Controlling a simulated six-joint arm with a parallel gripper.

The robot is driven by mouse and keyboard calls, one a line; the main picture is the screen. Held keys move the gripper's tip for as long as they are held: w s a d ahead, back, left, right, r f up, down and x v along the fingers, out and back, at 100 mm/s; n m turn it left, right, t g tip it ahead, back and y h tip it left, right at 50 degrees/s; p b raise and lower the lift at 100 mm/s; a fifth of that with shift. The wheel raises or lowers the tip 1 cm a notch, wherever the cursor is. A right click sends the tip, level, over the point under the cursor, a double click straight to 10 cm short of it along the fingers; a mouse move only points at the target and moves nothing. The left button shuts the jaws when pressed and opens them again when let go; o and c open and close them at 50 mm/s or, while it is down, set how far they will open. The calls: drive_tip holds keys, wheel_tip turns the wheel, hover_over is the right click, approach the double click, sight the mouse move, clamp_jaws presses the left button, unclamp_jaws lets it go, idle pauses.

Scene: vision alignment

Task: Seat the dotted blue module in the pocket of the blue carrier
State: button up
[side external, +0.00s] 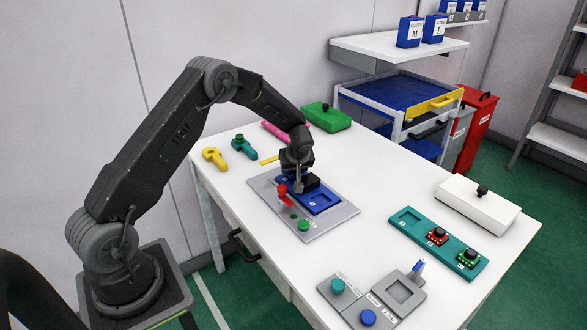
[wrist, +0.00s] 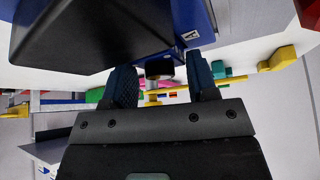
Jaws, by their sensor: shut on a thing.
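The blue carrier (side external: 333,207) lies on a grey plate on the white table, and its square pocket (side external: 320,200) shows to the right of my gripper. My gripper (side external: 299,184) is low over the carrier's far-left part, pointing down. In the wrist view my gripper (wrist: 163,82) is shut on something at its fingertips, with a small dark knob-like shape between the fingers. I take it for the dotted blue module, but no dots can be made out. A large blue and dark surface with a letter A label fills the top of the wrist view.
Red (side external: 282,190) and green (side external: 303,225) knobs stand on the grey plate close to my gripper. A teal tray (side external: 410,218) with knobbed modules, a white block (side external: 478,205) and grey fixtures (side external: 395,294) lie rightward and in front. Yellow, teal, pink and green items lie behind.

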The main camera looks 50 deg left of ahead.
drive_tip(key=shift+f, duration=0.1)
drive_tip(key=o, duration=0.9)
drive_tip(key=s+d+r+m+h, duration=0.1)
drive_tip(key=s+d+r+m, duration=0.1)
drive_tip(key=s+d+r, duration=0.45)
drive_tip(key=s+d+r+m+t, duration=0.1)
drive_tip(key=s+d+r, duration=0.15)
drive_tip(key=r, duration=0.65)
drive_tip(key=s+d+r+m+h, duration=0.1)
drive_tip(key=s+d+r+m, duration=0.1)
drive_tip(key=s+d+r, duration=0.35)
drive_tip(key=s+d+r+m+h, duration=0.1)
drive_tip(key=s+d+m, duration=0.2)
drive_tip(key=s, duration=0.2)
drive_tip(key=s+d+r+m+t+h, duration=0.1)
drive_tip(key=s+d+r+m, duration=0.1)
drive_tip(key=s, duration=0.4)
drive_tip(key=s+d+r+m+t+h, duration=0.1)
drive_tip(key=s+d+r+m, duration=0.1)
drive_tip(key=s+d, duration=0.3)
drive_tip(key=shift+s+r+m+h, duration=0.15)
drive_tip(key=shift+s+m+h, duration=0.15)
drive_tip(key=shift+s+m, duration=0.45)
